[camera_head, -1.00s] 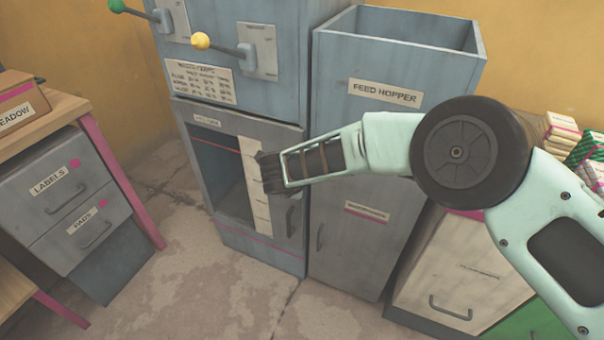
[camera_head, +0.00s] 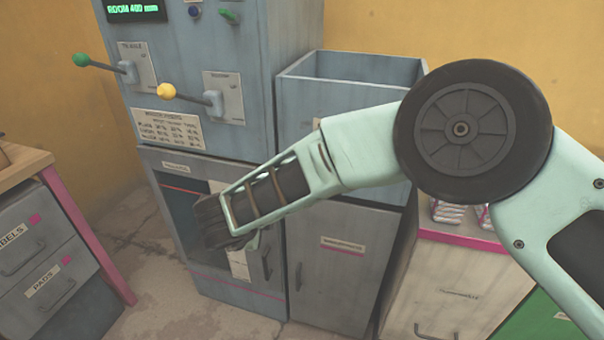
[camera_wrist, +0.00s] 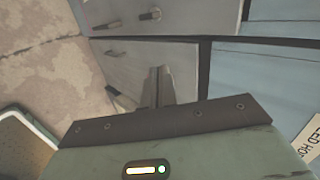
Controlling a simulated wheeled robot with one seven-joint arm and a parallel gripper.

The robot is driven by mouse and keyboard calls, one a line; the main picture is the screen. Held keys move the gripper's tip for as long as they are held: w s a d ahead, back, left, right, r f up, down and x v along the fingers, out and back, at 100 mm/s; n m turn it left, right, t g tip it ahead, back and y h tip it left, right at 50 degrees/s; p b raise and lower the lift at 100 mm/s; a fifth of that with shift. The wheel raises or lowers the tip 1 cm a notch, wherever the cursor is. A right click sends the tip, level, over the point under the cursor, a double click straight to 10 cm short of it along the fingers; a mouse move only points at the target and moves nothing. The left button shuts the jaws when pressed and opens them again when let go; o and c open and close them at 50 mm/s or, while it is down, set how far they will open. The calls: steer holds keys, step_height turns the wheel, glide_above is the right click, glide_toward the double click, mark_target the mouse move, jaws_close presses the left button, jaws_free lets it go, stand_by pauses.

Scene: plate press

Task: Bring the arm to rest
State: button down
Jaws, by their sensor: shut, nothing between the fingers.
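My arm reaches from the right across the front of the feed hopper (camera_head: 345,68). My gripper (camera_head: 212,225) is at its end, in front of the lower part of the grey-blue press (camera_head: 205,60), with a dark end part pointing down and left. In the wrist view my gripper (camera_wrist: 160,75) shows two fingers close together, with nothing between them. Beyond them are grey cabinet fronts (camera_wrist: 155,60) with handles. Whether the gripper touches the press is hard to tell. It hides part of the press's lower opening (camera_head: 178,207).
The press has a green-knobbed lever (camera_head: 82,60), a yellow-knobbed lever (camera_head: 167,91) and a lit display (camera_head: 137,8). A drawer unit (camera_head: 40,250) under a wooden top stands at left. A pale cabinet (camera_head: 455,285) stands at right. Floor (camera_head: 140,235) is open between drawers and press.

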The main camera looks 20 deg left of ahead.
steer(key=s+d+r+n+g+y+p, duration=0.15)
steer(key=r+n+y, duration=0.35)
steer(key=r, duration=0.5)
steer(key=s+d+r+n+g+y+p, duration=0.1)
steer(key=s+d+r+n+y+p, duration=0.1)
steer(key=r+n, duration=0.6)
steer(key=s+d+r+n+g+h+p, duration=0.1)
steer(key=s+d+n+g+h, duration=0.1)
steer(key=s+d, duration=0.4)
steer(key=s+d+r+n+g+h+p, duration=0.1)
steer(key=s+d+n, duration=0.4)
steer(key=d, duration=1.2)
steer(key=s+d+r+n+g+h+p, duration=0.1)
steer(key=s+d+n+g+h, duration=0.3)
steer(key=s+d, duration=0.4)
steer(key=d, duration=0.4)
steer(key=shift+s+r+p, duration=0.2)
steer(key=shift+s+p, duration=0.1)
steer(key=shift+s, duration=0.05)
